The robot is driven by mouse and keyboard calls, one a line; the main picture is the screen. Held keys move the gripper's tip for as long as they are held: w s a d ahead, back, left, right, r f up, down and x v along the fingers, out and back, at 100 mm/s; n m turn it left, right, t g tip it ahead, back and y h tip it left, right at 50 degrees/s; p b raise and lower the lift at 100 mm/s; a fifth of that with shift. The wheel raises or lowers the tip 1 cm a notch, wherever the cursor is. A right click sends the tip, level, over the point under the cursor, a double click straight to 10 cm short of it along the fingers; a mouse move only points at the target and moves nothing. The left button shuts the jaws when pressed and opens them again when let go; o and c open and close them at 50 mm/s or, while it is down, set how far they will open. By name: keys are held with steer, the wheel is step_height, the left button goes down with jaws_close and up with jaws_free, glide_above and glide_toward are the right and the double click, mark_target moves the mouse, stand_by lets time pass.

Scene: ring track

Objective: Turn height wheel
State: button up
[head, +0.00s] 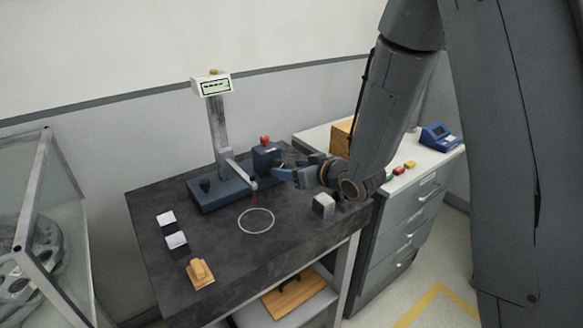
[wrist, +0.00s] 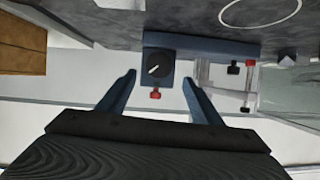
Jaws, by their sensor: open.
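A dark blue box (head: 264,160) with a red knob (head: 265,140) on top stands at the right end of the measuring stand's blue base (head: 218,194). In the wrist view, which looks upside down, the box carries a round black wheel (wrist: 159,66) with a white line slanting across it. The red knob (wrist: 155,94) shows just below it there. My gripper (wrist: 158,77) is open and empty, its two blue fingers apart on either side of the box's image. In the head view my gripper (head: 283,174) is just right of the box; the wheel's face is hidden there.
The stand's column (head: 218,125) carries a display (head: 212,85). A white ring (head: 256,221), a grey block (head: 323,205), two white-topped blocks and a tan block (head: 200,272) lie on the dark table (head: 160,275). A drawer cabinet (head: 425,190) stands at right.

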mark_target(279, 166)
steer(key=p+x, duration=0.1)
steer(key=x, duration=0.5)
steer(key=shift+w+f, duration=0.15)
steer(key=shift+w, duration=0.15)
steer(key=shift+d, duration=0.1)
steer(key=shift+c, duration=0.5)
steer(key=c, duration=1)
